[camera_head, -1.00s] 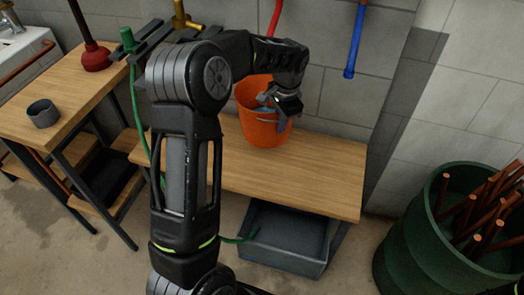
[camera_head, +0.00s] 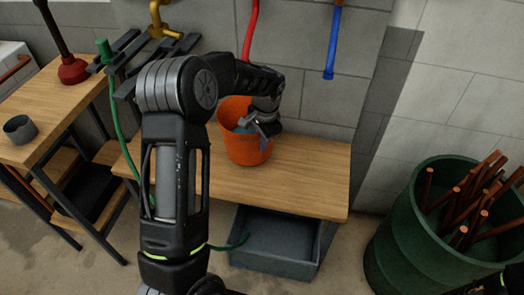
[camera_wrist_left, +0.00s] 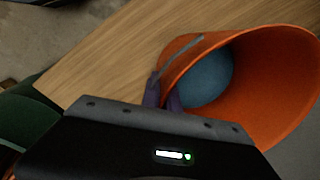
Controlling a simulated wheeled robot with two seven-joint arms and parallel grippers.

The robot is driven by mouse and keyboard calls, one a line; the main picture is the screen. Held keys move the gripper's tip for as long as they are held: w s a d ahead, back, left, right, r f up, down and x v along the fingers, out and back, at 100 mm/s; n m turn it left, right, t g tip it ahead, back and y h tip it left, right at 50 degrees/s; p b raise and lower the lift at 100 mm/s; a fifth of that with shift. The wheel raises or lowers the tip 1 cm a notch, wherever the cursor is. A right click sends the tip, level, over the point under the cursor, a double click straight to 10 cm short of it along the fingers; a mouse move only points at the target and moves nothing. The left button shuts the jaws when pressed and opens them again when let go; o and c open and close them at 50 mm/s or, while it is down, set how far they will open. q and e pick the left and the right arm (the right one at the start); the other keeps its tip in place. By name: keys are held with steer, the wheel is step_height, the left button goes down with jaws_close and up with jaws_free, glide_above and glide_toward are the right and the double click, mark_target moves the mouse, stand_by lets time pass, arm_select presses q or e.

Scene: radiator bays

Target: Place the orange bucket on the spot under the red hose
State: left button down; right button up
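The orange bucket (camera_head: 240,150) stands upright on the wooden bench (camera_head: 310,170), near its back edge by the wall. The red hose (camera_head: 251,28) hangs on the wall above and behind it; my arm hides its lower end. No marked spot shows on the bench. My left gripper (camera_head: 264,124) is at the bucket's right rim. In the left wrist view, the fingertips (camera_wrist_left: 163,97) straddle the rim of the bucket (camera_wrist_left: 272,95), close together with the wall between them. Something blue-grey (camera_wrist_left: 208,78) shows inside the bucket. My right gripper is out of view.
A blue hose (camera_head: 331,45) hangs to the right. A grey tray (camera_head: 275,262) sits below the bench. A green barrel (camera_head: 405,235) holding rusty rods stands right. A plunger (camera_head: 73,70) and a grey cup (camera_head: 20,129) stand on the left table. The bench's right part is clear.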

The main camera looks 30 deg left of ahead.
mark_target(262, 154)
arm_select(q)
steer(key=shift+w+f, duration=0.1)
steer(key=shift+f, duration=1.65)
steer(key=shift+f, duration=0.15)
steer(key=c, duration=1.6)
jaws_free()
steer(key=r, duration=0.4)
steer(key=d+r, duration=0.1)
steer(key=r, duration=0.3)
steer(key=s+r, duration=0.1)
steer(key=r, duration=0.3)
steer(key=shift+d+r+p, duration=0.1)
steer(key=shift+d+p, duration=0.1)
steer(key=shift+p, duration=0.1)
steer(key=shift+w, duration=0.1)
